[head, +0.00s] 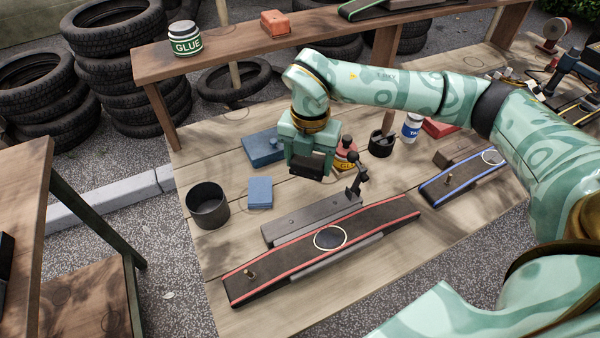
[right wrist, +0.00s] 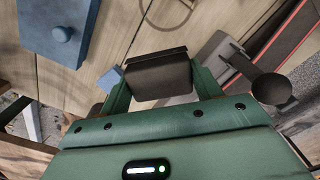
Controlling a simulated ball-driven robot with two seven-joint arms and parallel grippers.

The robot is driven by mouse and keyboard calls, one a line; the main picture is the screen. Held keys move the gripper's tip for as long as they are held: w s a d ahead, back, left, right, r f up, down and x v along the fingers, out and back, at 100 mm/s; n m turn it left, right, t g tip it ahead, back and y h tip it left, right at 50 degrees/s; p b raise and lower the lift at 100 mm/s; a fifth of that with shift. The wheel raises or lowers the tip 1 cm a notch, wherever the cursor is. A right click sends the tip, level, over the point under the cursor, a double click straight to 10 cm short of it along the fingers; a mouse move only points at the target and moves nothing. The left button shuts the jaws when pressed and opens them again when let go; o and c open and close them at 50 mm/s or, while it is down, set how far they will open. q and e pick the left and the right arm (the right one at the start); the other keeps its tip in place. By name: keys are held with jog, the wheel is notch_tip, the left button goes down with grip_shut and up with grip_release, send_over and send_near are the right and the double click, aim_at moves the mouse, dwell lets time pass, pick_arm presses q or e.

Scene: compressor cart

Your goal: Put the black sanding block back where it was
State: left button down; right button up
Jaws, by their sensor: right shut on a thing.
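My right gripper (head: 307,160) hangs above the wooden workbench, between a blue lidded box and a grey metal bar. It is shut on the black sanding block (head: 306,166), held between its two fingers. In the right wrist view the block (right wrist: 159,75) is a dark piece spanning the fingers, apart from the bench boards beyond it. A red-edged dark board (head: 375,219) with a white ring outline lies at the front. A blue-edged board (head: 455,180) with another ring lies to the right. My left gripper is not in view.
Near the gripper are the blue lidded box (head: 264,148), a blue block (head: 260,192), a dark open pot (head: 208,204), the grey bar (head: 311,220) with an upright black fitting (head: 356,178), and a black cup (head: 381,143). A raised shelf (head: 233,45) crosses the back.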

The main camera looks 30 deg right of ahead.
aim_at(302, 179)
jog(key=w+f+b, duration=0.1)
jog(key=w+f, duration=0.1)
jog(key=f, duration=0.1)
jog(key=shift+w+d, duration=0.1)
jog(key=shift+w, duration=0.25)
jog(key=f, duration=0.1)
jog(key=f+b, duration=0.2)
jog(key=f, duration=0.1)
jog(key=shift+w+f, duration=0.1)
jog(key=shift+w, duration=0.2)
jog(key=shift+r, duration=0.2)
jog(key=o, duration=1)
jog(key=shift+f, duration=0.15)
jog(key=shift+c, duration=0.2)
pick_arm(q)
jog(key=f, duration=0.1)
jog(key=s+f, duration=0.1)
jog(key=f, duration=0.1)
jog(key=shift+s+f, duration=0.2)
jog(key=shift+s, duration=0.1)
pick_arm(e)
notch_tip(302, 179, up, 12)
jog(key=p, duration=0.4)
jog(key=shift+r, duration=0.2)
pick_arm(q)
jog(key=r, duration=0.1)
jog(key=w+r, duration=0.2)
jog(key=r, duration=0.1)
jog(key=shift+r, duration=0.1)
